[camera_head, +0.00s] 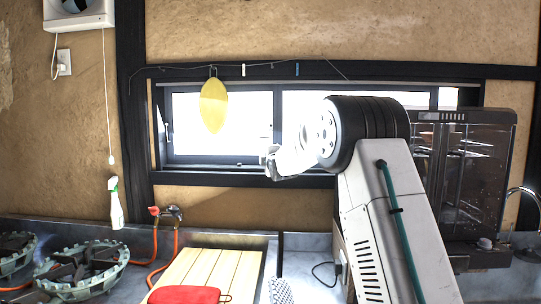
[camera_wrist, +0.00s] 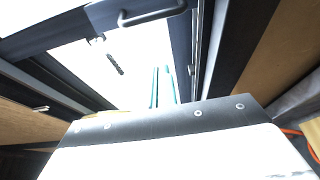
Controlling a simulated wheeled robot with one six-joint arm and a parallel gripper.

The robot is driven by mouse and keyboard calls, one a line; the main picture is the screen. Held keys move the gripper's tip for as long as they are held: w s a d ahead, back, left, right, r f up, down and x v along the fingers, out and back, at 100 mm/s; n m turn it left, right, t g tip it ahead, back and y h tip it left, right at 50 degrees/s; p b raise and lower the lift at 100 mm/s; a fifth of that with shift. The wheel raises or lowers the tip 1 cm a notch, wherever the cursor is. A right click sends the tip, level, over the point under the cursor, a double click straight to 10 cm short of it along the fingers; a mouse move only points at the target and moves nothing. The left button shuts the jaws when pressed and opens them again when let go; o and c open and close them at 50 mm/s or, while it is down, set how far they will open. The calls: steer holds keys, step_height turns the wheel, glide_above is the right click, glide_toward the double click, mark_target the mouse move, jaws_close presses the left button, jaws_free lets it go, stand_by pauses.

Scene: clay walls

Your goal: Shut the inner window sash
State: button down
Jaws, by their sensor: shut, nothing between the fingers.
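The window (camera_head: 225,160) is a wide, low, dark-framed opening in the clay wall, with bright glass. A dark upright near its middle separates the panes; my arm hides much of the right part. I cannot tell from here how far the inner sash stands open. In the wrist view, a dark sash rail (camera_wrist: 70,35) crosses the upper left and carries a grey bar handle (camera_wrist: 150,14). My gripper (camera_wrist: 163,70) shows as two thin teal fingers close together, shut and empty, against the bright glass below the handle. In the head view my gripper (camera_head: 271,162) is by the window's lower middle.
A yellow oval (camera_head: 214,105) hangs before the left pane. A dark glass-fronted cabinet (camera_head: 465,175) stands at right.

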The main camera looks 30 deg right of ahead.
steer(key=x, duration=0.9)
steer(key=shift+a, duration=0.1)
steer(key=d, duration=0.1)
steer(key=s+d, duration=0.1)
steer(key=shift+s+d, duration=0.25)
steer(key=shift+d, duration=0.05)
steer(key=shift+s+d, duration=0.3)
steer(key=shift+d, duration=0.1)
